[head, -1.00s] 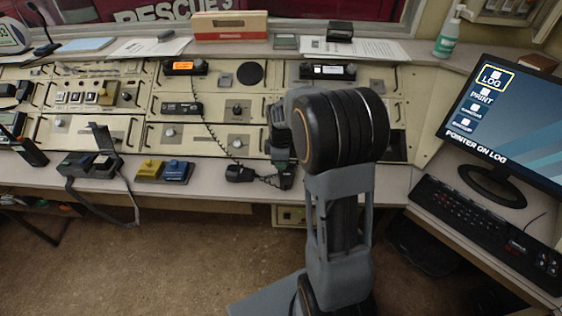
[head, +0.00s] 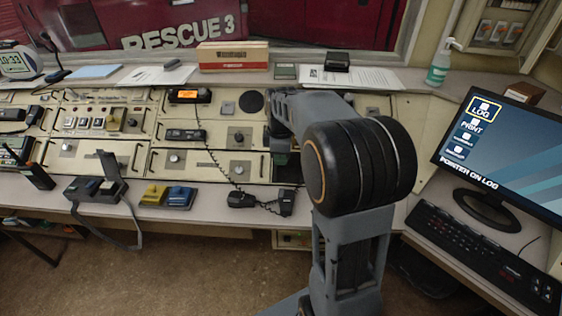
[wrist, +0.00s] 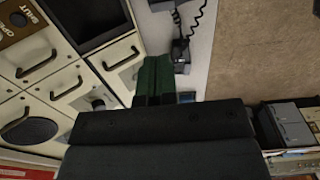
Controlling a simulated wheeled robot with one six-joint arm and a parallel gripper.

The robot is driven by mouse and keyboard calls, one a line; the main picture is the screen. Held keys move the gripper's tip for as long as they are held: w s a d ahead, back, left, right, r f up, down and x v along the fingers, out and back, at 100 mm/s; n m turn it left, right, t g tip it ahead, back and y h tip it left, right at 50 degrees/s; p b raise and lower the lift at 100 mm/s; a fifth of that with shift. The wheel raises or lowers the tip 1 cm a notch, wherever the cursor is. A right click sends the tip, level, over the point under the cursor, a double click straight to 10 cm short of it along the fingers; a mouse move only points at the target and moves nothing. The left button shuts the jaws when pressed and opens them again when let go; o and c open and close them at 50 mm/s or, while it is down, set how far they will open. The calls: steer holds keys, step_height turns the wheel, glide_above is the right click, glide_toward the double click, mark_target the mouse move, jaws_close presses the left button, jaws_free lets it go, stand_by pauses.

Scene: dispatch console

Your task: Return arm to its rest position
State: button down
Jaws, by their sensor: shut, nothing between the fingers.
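My arm (head: 360,165) rises from the bottom of the head view, its thick dark joint in front of the console's right part. Its grey forearm reaches back and left over the panels. In the wrist view, the dark green fingers of my gripper (wrist: 153,75) are together and hold nothing. They are over the console's front, near a coiled cord and handset (wrist: 180,50). In the head view the gripper is mostly hidden behind the arm.
The panelled console (head: 110,155) spans the left and middle. A monitor (head: 505,155) and keyboard (head: 480,255) stand at the right. Brown floor lies in front.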

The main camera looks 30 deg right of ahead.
stand_by(0.5)
steer(key=s+a+r+m+t+p, duration=0.1)
steer(key=s+a+r+m+p, duration=0.3)
steer(key=s+m, duration=0.2)
steer(key=s+a+r+m+t+p, duration=0.2)
steer(key=s+a+r+m+p, duration=0.2)
steer(key=s, duration=0.6)
steer(key=shift+a+r+m, duration=0.15)
steer(key=shift+a+m, duration=0.55)
steer(key=shift+m, duration=0.4)
steer(key=shift+s, duration=0.1)
stand_by(0.9)
